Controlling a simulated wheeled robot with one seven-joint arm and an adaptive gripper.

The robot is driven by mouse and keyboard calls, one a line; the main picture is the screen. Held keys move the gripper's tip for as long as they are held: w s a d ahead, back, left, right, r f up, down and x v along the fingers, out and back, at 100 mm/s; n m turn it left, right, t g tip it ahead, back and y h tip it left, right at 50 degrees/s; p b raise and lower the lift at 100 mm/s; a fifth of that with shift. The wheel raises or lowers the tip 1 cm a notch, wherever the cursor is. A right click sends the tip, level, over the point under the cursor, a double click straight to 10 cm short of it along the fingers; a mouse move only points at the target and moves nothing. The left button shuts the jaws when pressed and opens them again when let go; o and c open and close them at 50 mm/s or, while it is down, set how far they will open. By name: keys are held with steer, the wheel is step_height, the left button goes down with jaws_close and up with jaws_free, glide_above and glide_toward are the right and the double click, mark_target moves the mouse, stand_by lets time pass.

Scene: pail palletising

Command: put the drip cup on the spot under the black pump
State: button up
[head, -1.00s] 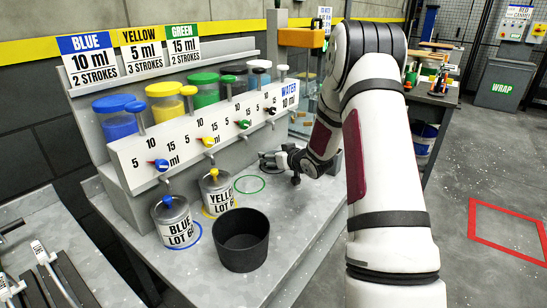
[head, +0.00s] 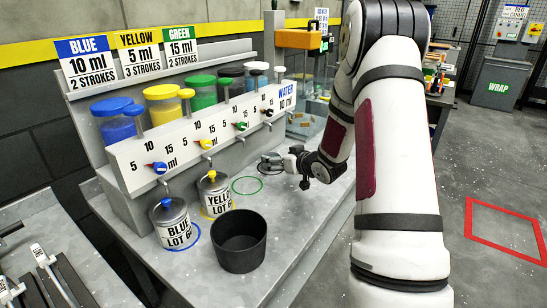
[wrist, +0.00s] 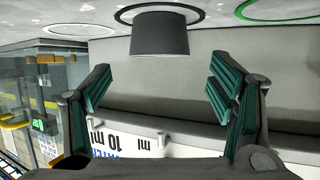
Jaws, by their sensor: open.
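A small dark grey drip cup (wrist: 160,34) stands upright inside a black ring (wrist: 122,13) on the bench, in the upside-down wrist view. The cup is beyond the fingertips, clear of both pads. In the head view my gripper (head: 272,163) is low over the bench, just beyond the green ring (head: 247,185).
Labelled blue (head: 174,222) and yellow (head: 215,194) pails stand in their rings under the pump panel (head: 190,140). A large black tub (head: 238,242) stands at the bench's front. The green ring is empty. Open bench lies right of the tub.

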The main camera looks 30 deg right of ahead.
steer(key=v, duration=0.6)
steer(key=shift+p, duration=0.3)
steer(key=s+a+r+g+h, duration=0.3)
steer(key=s+a+r+g, duration=0.3)
steer(key=s+a+r, duration=0.5)
steer(key=s+a+r+g+y, duration=0.1)
steer(key=s+a+g, duration=0.1)
steer(key=s+a, duration=0.3)
steer(key=s+a+g+y, duration=0.1)
steer(key=s+a, duration=0.5)
steer(key=s, duration=0.7)
steer(key=s+a+r+g+y, duration=0.1)
steer(key=s+a+g, duration=0.1)
steer(key=s+a, duration=0.3)
steer(key=s, duration=0.4)
steer(key=shift+a+r+n+g+y, duration=0.15)
steer(key=shift+r+n+g+y, duration=0.15)
steer(key=shift+r+g, duration=0.1)
step_height(320, 180, up, 12)
steer(key=t+p, duration=0.2)
steer(key=p, duration=0.9)
steer(key=shift+r, duration=0.25)
